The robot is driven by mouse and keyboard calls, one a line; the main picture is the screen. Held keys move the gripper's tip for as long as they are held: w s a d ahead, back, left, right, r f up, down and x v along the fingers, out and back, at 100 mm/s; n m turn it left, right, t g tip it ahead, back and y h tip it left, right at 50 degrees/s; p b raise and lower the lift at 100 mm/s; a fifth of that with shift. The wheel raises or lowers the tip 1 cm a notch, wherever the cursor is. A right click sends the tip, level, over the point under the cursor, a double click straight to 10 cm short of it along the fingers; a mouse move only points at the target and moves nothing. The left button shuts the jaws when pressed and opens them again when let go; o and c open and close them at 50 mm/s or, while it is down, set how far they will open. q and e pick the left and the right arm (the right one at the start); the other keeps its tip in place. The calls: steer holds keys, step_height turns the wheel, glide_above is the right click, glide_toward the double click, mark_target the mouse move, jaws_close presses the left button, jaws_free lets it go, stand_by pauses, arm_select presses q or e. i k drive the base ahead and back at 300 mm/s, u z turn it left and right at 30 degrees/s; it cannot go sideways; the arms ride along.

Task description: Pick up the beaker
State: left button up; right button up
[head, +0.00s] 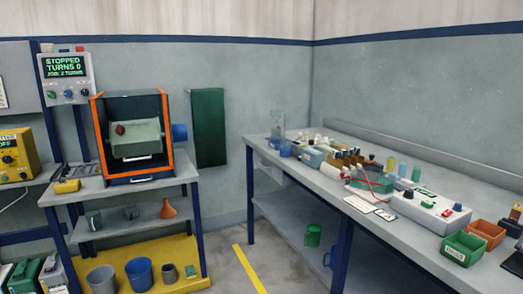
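No vessel is plainly labelled as the beaker. A tall, clear, bluish vessel (278,122) stands at the far left end of the right bench and may be the beaker. It is small and see-through, so its shape is hard to tell. Two small grey cups, a left one (94,219) and a right one (130,213), sit on the middle shelf of the left stand. Neither of my grippers shows in the head view.
The right bench (262,151) carries several bottles, a white control box (426,212), a green bin (463,248) and an orange bin (486,233). The left stand holds an orange-framed machine (167,135). Buckets, one blue (139,273), stand below. Floor between is clear.

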mark_target(285, 151)
steer(key=u, duration=0.75)
steer(key=i, duration=1.2)
steer(key=u, duration=0.3)
